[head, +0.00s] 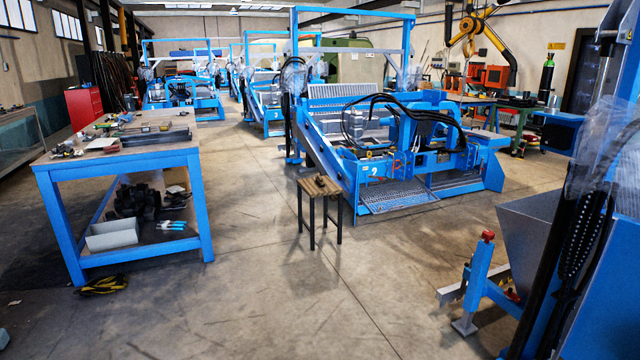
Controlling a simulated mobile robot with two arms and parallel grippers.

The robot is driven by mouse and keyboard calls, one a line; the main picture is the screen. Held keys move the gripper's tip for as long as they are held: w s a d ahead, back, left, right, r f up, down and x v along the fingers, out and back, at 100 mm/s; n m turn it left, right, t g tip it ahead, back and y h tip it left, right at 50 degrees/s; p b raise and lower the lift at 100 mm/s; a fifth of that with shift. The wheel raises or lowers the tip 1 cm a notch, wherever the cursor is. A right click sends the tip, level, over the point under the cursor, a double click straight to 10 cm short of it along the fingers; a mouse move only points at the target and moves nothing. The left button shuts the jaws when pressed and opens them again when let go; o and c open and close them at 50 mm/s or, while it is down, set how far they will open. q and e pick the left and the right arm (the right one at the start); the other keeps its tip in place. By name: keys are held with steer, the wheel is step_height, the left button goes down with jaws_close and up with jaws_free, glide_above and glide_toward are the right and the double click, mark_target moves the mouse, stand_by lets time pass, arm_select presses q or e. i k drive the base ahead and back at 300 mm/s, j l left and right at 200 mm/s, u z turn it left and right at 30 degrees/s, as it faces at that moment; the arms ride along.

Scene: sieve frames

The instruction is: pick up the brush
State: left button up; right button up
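A small dark brown object (322,182) lies on top of a small wooden stool (308,187) with dark legs in the middle of the floor. It may be the brush, but it is too small to tell. No other thing in the head view can be clearly made out as a brush. Neither of my grippers shows in the head view.
A blue workbench (125,160) with tools on top and a grey bin (111,235) below stands at left. A large blue machine (400,150) stands behind the stool. A blue post with a red knob (488,237) stands at right. The floor (250,300) in front is clear.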

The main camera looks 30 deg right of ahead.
mark_target(319, 180)
steer(key=z, duration=1)
steer(key=i+z, duration=0.25)
steer(key=i, duration=4.25)
